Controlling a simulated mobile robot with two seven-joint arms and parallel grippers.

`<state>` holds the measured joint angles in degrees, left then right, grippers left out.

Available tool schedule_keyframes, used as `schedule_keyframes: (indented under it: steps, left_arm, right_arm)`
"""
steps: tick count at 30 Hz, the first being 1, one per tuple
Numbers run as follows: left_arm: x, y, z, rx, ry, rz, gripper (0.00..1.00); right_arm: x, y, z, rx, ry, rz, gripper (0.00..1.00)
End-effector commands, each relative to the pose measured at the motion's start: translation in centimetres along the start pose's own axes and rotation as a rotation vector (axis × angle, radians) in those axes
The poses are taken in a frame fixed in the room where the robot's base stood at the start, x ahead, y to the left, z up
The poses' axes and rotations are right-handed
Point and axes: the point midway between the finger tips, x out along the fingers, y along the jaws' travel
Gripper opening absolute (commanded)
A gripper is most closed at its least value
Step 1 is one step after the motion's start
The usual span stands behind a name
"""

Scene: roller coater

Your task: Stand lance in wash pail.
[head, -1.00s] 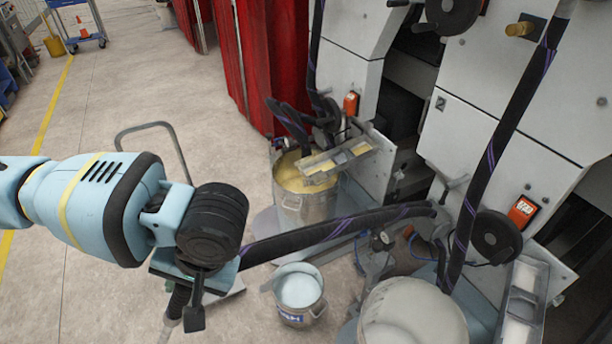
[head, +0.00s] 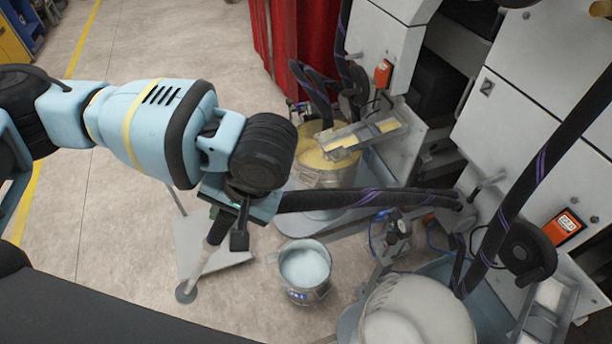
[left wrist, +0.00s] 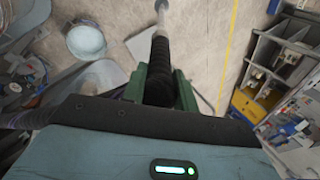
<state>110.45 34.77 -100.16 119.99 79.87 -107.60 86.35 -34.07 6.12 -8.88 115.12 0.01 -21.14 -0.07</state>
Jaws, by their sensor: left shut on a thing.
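My left gripper (head: 228,212) is shut on the lance (head: 203,262), around its black grip. It also shows in the left wrist view (left wrist: 160,92) with green fingers on both sides of the dark lance (left wrist: 161,50). The lance's pale tube slants down to a round end at the lower left; whether this touches the floor I cannot tell. A black hose runs right from the gripper to the machine. The wash pail (head: 304,286), with pale blue liquid, stands on the floor right of the lance, apart from it. It shows upper left in the left wrist view (left wrist: 86,42). My right gripper is not in view.
A larger pail of yellow coating (head: 325,172) stands behind the hose, under a tray on the machine. A large pale-filled vessel (head: 418,312) stands right of the wash pail. A grey floor plate (head: 213,252) lies behind the lance. Open floor extends to the left.

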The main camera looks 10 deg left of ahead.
Motion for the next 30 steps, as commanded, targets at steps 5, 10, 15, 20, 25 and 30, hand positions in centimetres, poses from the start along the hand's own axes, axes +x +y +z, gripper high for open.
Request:
schedule_keyframes:
  steps: [5, 10, 15, 20, 25, 30]
  left_arm:
    - [-0.5, 2.3, -3.0, -0.017, 0.003, 0.038, 0.0]
    - [-1.1, 4.6, -6.1, -0.042, 0.006, 0.082, 0.0]
    - [-1.5, 6.6, -9.2, -0.076, 0.006, 0.128, 0.0]
    - [-1.7, 8.2, -12.1, -0.118, 0.004, 0.172, 0.0]
    - [-1.3, 9.7, -14.9, -0.173, 0.0, 0.221, 0.0]
    - [0.0, 11.0, -17.8, -0.244, -0.004, 0.274, 0.0]
  right_arm:
    - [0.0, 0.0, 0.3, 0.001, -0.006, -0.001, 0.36]
    - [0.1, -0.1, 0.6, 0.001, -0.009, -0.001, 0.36]
    - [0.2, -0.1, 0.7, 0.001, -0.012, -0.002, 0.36]
    - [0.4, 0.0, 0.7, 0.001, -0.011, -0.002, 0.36]
    - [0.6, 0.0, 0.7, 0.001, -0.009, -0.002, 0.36]
    - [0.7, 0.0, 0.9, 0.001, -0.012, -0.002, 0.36]
